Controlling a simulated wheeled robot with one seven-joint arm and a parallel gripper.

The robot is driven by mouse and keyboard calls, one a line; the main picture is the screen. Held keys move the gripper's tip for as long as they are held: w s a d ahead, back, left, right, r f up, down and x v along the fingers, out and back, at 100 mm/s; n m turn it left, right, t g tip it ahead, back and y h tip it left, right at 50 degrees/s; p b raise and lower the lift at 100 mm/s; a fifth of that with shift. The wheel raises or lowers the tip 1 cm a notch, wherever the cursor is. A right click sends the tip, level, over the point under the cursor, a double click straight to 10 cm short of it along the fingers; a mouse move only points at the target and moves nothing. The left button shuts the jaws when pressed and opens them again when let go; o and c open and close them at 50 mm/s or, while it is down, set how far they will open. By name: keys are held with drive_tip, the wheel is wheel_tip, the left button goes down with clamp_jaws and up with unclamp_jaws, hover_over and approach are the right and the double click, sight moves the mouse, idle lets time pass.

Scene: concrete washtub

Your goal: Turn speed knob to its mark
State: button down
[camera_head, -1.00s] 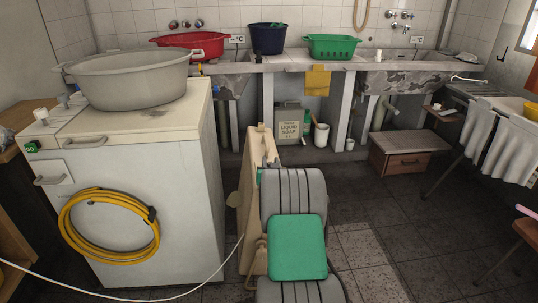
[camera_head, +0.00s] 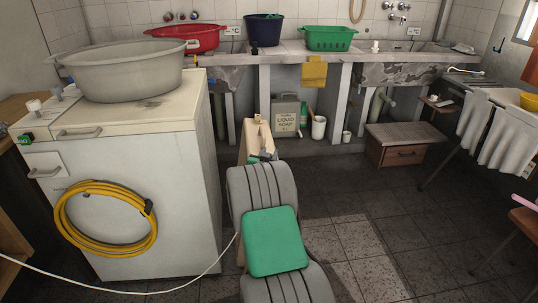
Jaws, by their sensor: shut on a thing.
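The white washing machine (camera_head: 150,190) stands at the left. Two small pale knobs stand at the back left of its top, a nearer one (camera_head: 34,106) and a farther one (camera_head: 56,91). Which one is the speed knob, and any mark beside it, cannot be made out. A small green part (camera_head: 25,138) sits at the machine's left front corner. My grey ribbed arm with a green pad rises at the bottom middle, right of the machine.
A grey tub (camera_head: 125,75) stands on the machine, and a yellow hose (camera_head: 105,240) hangs on its front. A concrete washtub counter (camera_head: 300,52) runs along the back.

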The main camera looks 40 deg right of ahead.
drive_tip(key=c, duration=1.1)
unclamp_jaws()
drive_tip(key=shift+o, duration=0.2)
drive_tip(key=p+v, duration=0.2)
drive_tip(key=v, duration=0.5)
drive_tip(key=shift+s+a, duration=0.3)
